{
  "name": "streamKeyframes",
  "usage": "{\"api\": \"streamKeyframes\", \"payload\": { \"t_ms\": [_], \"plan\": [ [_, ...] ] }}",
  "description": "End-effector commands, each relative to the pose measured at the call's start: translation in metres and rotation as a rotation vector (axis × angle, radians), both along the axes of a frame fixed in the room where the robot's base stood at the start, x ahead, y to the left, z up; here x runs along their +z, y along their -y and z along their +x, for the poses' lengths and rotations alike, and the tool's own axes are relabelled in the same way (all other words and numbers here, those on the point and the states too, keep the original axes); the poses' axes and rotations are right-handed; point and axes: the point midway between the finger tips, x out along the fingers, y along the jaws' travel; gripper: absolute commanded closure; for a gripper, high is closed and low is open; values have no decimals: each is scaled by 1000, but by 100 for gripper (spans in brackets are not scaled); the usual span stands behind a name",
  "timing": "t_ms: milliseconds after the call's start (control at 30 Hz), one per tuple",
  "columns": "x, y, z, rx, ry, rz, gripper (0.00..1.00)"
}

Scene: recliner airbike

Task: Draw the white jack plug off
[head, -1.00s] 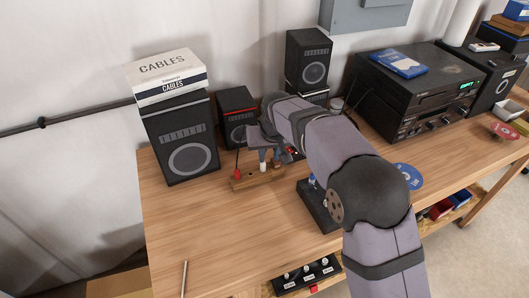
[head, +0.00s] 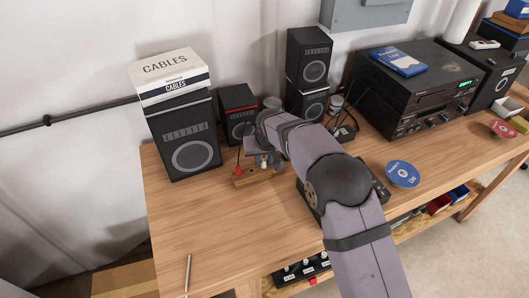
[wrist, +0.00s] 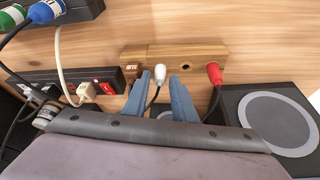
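The white jack plug (wrist: 160,74) shows in the wrist view at a wooden block (wrist: 205,53), with a black cord running down from it. My gripper (wrist: 161,79) is open, with one blue finger on each side of the white plug. Gaps show between the plug and both fingers, so it is not gripped. A red plug (wrist: 214,75) sits at the same block, to the right of my right finger. In the head view my gripper (head: 263,158) is over the block (head: 243,183), close to the red plug (head: 239,171), and partly hides that area.
A black power strip (wrist: 58,77) with a red switch and a pale cord lies left of the block. Green and blue plugs (wrist: 46,10) are at upper left. A speaker (wrist: 275,115) stands to the right. The table's front left (head: 210,230) is mostly clear.

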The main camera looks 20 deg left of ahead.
Motion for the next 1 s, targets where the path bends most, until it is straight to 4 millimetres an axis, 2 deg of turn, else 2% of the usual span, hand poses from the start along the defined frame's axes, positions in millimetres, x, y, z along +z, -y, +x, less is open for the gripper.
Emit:
{"api": "streamKeyframes", "payload": {
  "t_ms": [433, 533, 1000],
  "plan": [
    [-6, -1, 2, -1, 1, 1, 75],
    [-6, -1, 2, -1, 1, 1, 99],
    [-4, -1, 2, -1, 1, 1, 100]
  ]
}}
